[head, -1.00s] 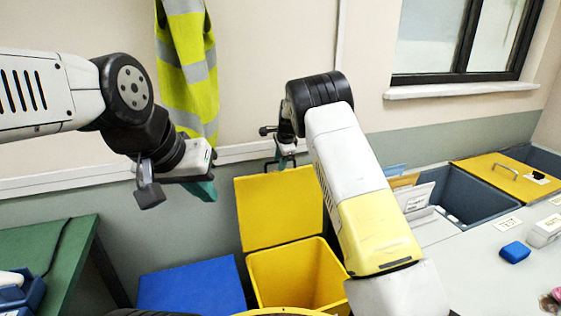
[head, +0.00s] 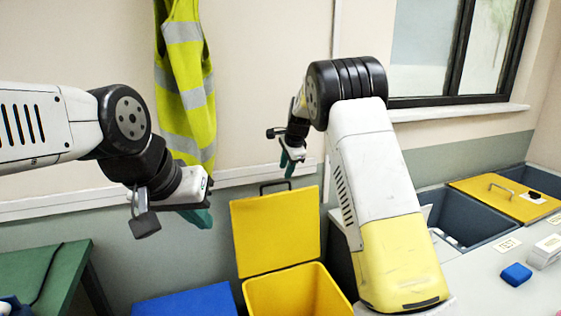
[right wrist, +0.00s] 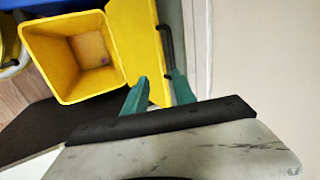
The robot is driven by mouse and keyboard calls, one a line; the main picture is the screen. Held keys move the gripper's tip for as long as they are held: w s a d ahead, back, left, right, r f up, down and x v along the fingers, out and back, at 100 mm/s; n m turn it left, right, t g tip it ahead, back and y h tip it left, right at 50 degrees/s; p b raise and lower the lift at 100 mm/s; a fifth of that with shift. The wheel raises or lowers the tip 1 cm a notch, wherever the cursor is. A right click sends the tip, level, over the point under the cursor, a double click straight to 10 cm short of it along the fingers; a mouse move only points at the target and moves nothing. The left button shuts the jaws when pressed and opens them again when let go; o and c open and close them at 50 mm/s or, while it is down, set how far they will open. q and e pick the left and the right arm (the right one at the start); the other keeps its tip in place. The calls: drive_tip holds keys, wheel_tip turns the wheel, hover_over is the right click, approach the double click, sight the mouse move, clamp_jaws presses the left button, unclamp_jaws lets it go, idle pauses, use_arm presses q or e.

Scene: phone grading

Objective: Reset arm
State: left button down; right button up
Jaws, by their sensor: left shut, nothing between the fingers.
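My left arm comes in from the left in the head view. My left gripper (head: 203,217), with green fingers, hangs in front of the wall, shut and empty. My right arm rises at the right of centre and bends at its black joint. My right gripper (head: 287,163) points down above the open yellow lid. In the right wrist view my right gripper (right wrist: 158,75) shows two green fingers apart with nothing between them; the yellow lid lies behind them.
An open yellow bin (head: 290,295) stands below my right gripper, its lid (head: 275,230) raised. A blue lid (head: 190,303) is left of it, then a green table (head: 40,265). At right, a counter holds grey bins and a blue object (head: 516,274). A hi-vis vest (head: 187,80) hangs behind.

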drive_tip(key=s+d+r+n, duration=0.2)
drive_tip(key=s+d+r, duration=0.15)
drive_tip(key=s, duration=0.35)
drive_tip(key=s+d+r+n+y, duration=0.1)
drive_tip(key=s+d+r+n, duration=0.15)
drive_tip(key=s+r, duration=0.4)
drive_tip(key=s+d+r+n, duration=0.2)
drive_tip(key=s+d+r, duration=0.15)
drive_tip(key=s, duration=0.55)
drive_tip(key=s+d+f+n, duration=0.1)
drive_tip(key=s+n, duration=0.1)
drive_tip(key=s, duration=0.5)
drive_tip(key=s+d+f+n+t, duration=0.1)
drive_tip(key=s+n, duration=0.2)
drive_tip(key=s, duration=0.4)
drive_tip(key=s+d+f+n, duration=0.1)
drive_tip(key=s+n, duration=0.1)
drive_tip(key=s, duration=0.6)
drive_tip(key=shift+f+h, duration=0.25)
drive_tip(key=shift+h, duration=0.15)
